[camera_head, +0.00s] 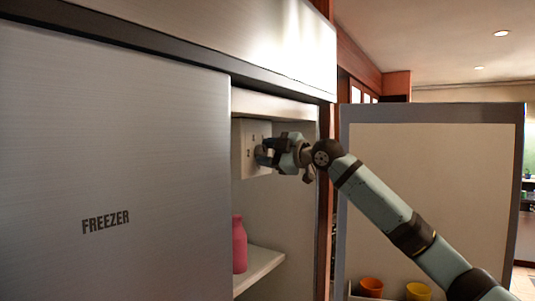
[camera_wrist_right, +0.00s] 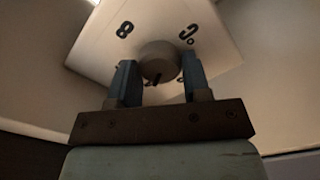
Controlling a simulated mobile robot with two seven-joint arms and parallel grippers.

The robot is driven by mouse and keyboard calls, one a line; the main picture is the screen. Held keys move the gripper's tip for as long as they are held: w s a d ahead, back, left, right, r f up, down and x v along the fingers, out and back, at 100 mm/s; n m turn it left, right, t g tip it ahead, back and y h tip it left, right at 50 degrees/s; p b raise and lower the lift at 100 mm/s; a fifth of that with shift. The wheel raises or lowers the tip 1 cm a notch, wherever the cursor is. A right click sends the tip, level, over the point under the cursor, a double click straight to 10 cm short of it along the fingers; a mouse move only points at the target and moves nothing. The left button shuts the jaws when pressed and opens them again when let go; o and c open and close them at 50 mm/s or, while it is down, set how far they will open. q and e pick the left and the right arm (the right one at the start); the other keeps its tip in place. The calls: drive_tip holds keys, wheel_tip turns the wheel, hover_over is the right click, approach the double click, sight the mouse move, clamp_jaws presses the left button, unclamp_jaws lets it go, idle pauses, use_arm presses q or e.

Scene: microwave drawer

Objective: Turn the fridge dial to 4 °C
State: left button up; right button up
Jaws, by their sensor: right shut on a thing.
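The fridge dial is a round grey knob (camera_wrist_right: 160,60) on a pale control box (camera_head: 248,135) fixed high inside the open fridge compartment. The box face shows printed marks; an 8 and a °C sign can be read in the right wrist view, and other marks are partly hidden. A dark mark shows at the knob's near edge. My right gripper (camera_wrist_right: 160,82) is shut on the knob, with one finger on each side. In the head view my right gripper (camera_head: 266,154) meets the box, and the knob is mostly hidden behind it. My left gripper is not in view.
The closed freezer door (camera_head: 110,160) fills the left. A pink bottle (camera_head: 239,245) stands on a shelf (camera_head: 262,268) below the box. The open fridge door (camera_head: 432,190) is at right, with an orange cup (camera_head: 371,286) and a yellow cup (camera_head: 418,291) low on it.

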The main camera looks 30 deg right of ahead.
idle(0.3)
drive_tip(key=o, duration=0.9)
drive_tip(key=shift+o, duration=0.2)
drive_tip(key=shift+s+d+f+b, duration=0.1)
drive_tip(key=shift+s+d+b, duration=0.2)
drive_tip(key=shift+s, duration=0.25)
drive_tip(key=b+v, duration=0.4)
drive_tip(key=v, duration=0.8)
drive_tip(key=shift+s+b, duration=0.3)
drive_tip(key=shift+s, duration=0.05)
